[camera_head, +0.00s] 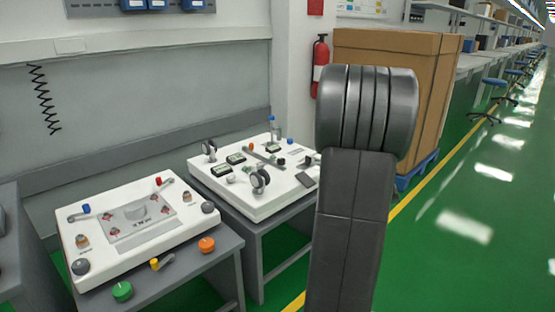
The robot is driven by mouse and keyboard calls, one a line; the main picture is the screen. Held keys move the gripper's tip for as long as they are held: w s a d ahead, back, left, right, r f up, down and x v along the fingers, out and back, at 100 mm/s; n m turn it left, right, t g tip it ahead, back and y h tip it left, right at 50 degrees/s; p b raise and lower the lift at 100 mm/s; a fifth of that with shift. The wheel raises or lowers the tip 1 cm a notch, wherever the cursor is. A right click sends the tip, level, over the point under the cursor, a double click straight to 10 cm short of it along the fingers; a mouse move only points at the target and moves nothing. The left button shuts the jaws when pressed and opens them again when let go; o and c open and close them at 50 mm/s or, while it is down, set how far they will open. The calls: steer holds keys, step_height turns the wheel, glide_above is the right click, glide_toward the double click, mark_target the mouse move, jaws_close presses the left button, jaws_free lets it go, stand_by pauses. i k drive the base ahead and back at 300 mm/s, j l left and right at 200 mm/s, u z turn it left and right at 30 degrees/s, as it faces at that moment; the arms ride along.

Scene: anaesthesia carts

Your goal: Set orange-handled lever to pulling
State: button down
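Two other levers on this panel have a blue handle (86,209) and a red handle (160,182). My dark grey arm fills the middle right of the view, to the right of both panels. My gripper is not in view.
A second white panel (235,205) with gauges and a small orange part (251,147) stands behind. A cardboard box (425,70) stands on a blue pallet.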

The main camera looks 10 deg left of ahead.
mark_target(251, 148)
steer(key=i+u, duration=0.2)
steer(key=u, duration=0.3)
steer(key=i+u, duration=0.15)
steer(key=u, duration=0.3)
steer(key=i+l+u, duration=0.15)
steer(key=u, duration=0.35)
steer(key=i+l+u, duration=0.1)
steer(key=i+l, duration=0.15)
steer(key=i+l+u, duration=0.1)
steer(key=l, duration=0.35)
steer(key=i+l+u, duration=0.1)
steer(key=i+l, duration=0.2)
steer(key=i+l+u, duration=0.1)
steer(key=l, duration=0.4)
steer(key=i, duration=0.1)
